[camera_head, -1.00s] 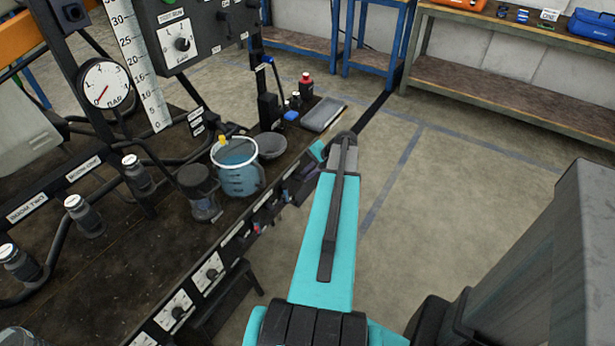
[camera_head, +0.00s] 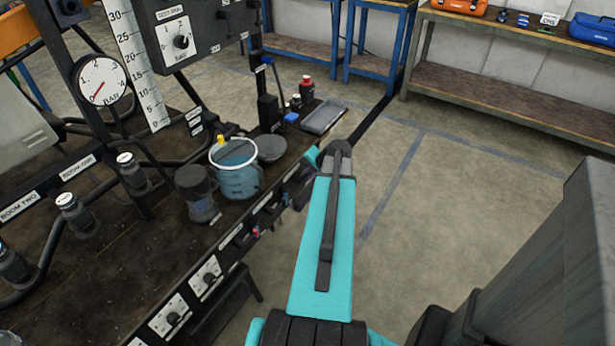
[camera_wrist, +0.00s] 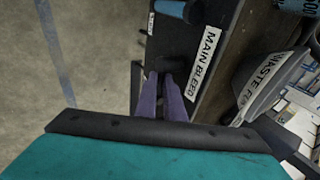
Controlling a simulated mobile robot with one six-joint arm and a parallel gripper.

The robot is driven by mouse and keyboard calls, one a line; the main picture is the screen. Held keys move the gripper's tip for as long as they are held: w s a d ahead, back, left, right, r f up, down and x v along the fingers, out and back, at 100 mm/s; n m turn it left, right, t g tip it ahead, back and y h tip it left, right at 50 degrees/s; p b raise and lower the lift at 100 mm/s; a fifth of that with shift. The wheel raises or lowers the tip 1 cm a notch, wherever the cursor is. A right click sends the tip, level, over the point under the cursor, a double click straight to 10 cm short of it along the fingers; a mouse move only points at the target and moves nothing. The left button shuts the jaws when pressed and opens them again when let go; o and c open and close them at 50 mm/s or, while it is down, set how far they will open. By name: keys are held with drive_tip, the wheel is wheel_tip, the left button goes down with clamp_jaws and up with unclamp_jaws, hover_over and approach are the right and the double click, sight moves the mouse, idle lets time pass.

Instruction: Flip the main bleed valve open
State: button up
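In the wrist view, the white MAIN BLEED label (camera_wrist: 202,62) sits on a black panel edge. My gripper (camera_wrist: 160,76) has its two purple fingers just left of the label, near a dark part at the panel. The fingers are close together with a dark gap between them. I cannot tell whether they touch or hold that part. A blue-and-dark handle (camera_wrist: 172,9) sticks out farther up, beyond the fingertips. The exact valve lever is not clearly visible. In the head view, my arm hides most of the gripper at the bench's front edge.
The bench carries a blue-filled jug (camera_head: 236,178), a dark cup (camera_head: 197,192), a grey bowl (camera_head: 270,148) and a tray (camera_head: 323,117). A gauge (camera_head: 99,80) and black pipes stand behind. Knobs (camera_head: 208,277) line the front edge.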

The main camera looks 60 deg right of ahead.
drive_tip(key=shift+o, duration=0.7)
drive_tip(key=shift+s+r, duration=0.1)
drive_tip(key=v, duration=1.3)
drive_tip(key=shift+r, duration=0.3)
drive_tip(key=shift+s, duration=0.15)
